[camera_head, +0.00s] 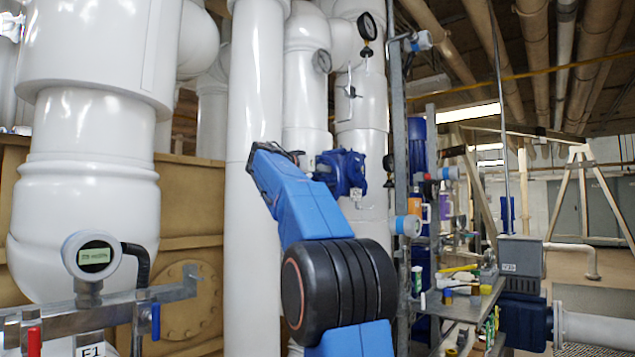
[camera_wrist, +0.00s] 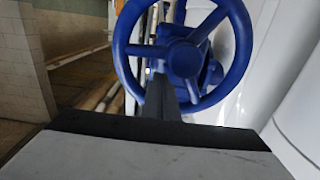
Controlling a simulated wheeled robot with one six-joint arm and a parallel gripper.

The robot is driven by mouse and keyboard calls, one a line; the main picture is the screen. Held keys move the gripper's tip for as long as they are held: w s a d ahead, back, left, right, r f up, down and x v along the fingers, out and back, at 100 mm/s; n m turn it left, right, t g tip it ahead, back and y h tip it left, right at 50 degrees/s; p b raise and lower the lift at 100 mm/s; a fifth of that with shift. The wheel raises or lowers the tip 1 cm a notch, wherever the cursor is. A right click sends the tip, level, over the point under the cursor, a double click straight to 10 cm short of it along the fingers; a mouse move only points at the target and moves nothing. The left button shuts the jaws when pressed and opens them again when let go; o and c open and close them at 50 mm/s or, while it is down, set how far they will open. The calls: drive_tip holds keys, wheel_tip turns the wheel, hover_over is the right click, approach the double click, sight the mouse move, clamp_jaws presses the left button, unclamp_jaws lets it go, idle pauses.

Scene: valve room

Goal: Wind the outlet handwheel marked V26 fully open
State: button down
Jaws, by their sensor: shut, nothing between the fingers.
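A blue handwheel (camera_wrist: 183,58) with a round hub and spokes fills the upper middle of the wrist view; its top is cut off. No V26 mark is readable on it. My gripper (camera_wrist: 160,80) is shut and empty, its dark fingers overlapping the wheel's lower rim, just left of and below the hub. I cannot tell whether the fingertips touch the wheel, pass between spokes or stop short. In the head view a blue valve unit (camera_head: 343,172) sits against white pipes behind my blue arm. My gripper is not clearly visible there.
Tall white pipes (camera_head: 255,90) stand close beside and behind the arm. A metal post (camera_head: 400,150) and a cluttered shelf (camera_head: 465,310) are on the right. A gauge (camera_head: 93,256) on metal pipework is at lower left. More open floor shows at far right.

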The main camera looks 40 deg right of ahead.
idle(0.4)
drive_tip(key=shift+w+r, duration=0.3)
drive_tip(key=shift+w, duration=0.5)
drive_tip(key=shift+w+a, duration=0.1)
drive_tip(key=shift+w, duration=0.8)
drive_tip(key=shift+w+a+f, duration=0.1)
drive_tip(key=shift+w+f, duration=0.2)
drive_tip(key=shift+w, duration=0.6)
